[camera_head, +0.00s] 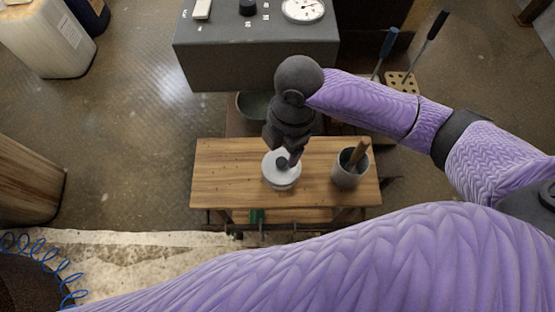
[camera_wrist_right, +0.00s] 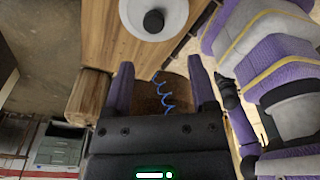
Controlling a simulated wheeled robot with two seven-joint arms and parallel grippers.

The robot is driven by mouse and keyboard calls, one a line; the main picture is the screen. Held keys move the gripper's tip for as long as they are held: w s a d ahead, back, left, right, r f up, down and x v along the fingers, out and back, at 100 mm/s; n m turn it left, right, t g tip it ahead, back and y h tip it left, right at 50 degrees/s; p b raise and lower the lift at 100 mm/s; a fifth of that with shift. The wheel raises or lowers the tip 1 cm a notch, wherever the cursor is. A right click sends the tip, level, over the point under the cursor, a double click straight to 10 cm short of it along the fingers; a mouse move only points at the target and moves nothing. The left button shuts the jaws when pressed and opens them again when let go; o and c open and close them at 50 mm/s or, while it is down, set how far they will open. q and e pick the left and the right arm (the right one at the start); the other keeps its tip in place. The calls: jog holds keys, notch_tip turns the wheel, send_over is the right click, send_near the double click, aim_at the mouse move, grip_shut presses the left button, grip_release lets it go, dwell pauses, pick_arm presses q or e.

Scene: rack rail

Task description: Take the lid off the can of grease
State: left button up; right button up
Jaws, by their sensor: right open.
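The can of grease (camera_head: 282,184) stands on the wooden bench top, with a round pale lid (camera_head: 270,168) on it. A dark knob sits in the middle of the lid; the knob also shows in the right wrist view (camera_wrist_right: 154,21). My right gripper (camera_head: 283,150) hangs over the can, partly covering the lid in the head view. In the right wrist view its two fingers (camera_wrist_right: 160,72) are spread with nothing between them. The lid (camera_wrist_right: 133,15) lies beyond the fingertips there, cut by the top edge. My left gripper is in neither view.
A grey pot (camera_head: 346,179) with a wooden handle in it stands right of the can on the bench (camera_head: 225,165). A grey box with a dial gauge (camera_head: 255,65) stands behind. The bench's left part is clear.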

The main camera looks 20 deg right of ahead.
aim_at(282, 161)
jog(key=f+b, duration=0.1)
jog(key=f, duration=0.1)
jog(key=f+b, duration=0.2)
jog(key=f, duration=0.1)
jog(key=f+b, duration=0.1)
jog(key=f, duration=0.1)
jog(key=shift+w+f, duration=0.3)
jog(key=shift+r, duration=0.25)
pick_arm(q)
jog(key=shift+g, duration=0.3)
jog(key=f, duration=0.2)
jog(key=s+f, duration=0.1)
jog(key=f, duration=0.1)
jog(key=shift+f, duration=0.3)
pick_arm(e)
grip_shut()
